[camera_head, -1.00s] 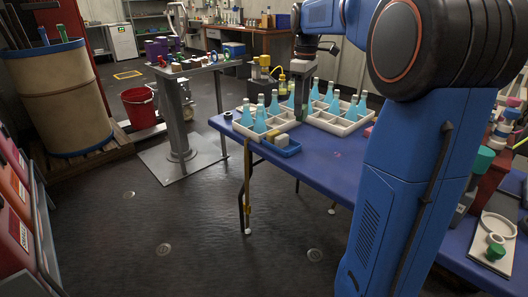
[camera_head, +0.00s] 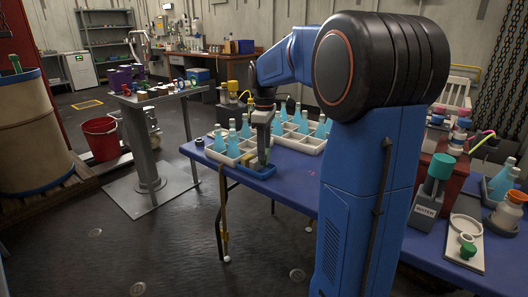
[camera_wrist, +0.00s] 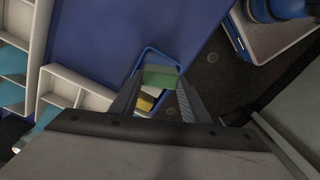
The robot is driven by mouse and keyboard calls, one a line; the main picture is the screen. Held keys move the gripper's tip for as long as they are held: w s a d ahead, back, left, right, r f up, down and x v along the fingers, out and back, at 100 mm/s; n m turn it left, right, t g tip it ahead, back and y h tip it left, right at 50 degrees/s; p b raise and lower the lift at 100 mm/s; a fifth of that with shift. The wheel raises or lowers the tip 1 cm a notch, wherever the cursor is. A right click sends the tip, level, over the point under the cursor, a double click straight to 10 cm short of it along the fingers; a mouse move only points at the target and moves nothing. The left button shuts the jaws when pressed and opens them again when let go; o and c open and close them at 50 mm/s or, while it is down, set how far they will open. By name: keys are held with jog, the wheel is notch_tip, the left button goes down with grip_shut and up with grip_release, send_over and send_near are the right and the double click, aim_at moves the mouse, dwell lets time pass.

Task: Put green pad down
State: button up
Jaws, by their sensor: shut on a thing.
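The green pad (camera_wrist: 160,75) shows in the wrist view between the two fingertips of my gripper (camera_wrist: 158,88). My gripper is shut on it. Beneath it is a small blue tray (camera_wrist: 150,52), whose rim frames the pad; a yellowish block (camera_wrist: 145,102) also shows below the pad. I cannot tell whether the pad touches the tray. In the head view, my gripper (camera_head: 262,160) points down over the small blue tray (camera_head: 243,171) at the front edge of the blue table. The pad itself is hidden or too small to tell there.
White divided crates with blue bottles (camera_head: 232,140) stand close behind my gripper on the blue table (camera_head: 295,178). A grey stand (camera_head: 150,160) with small items is at left, a red bucket (camera_head: 101,138) beyond it. The table's right half is partly hidden by my arm.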

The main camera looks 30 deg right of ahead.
jog(key=shift+f, duration=0.45)
jog(key=shift+f, duration=0.6)
jog(key=o, duration=1.1)
jog(key=shift+r, duration=0.1)
notch_tip(320, 180, up, 13)
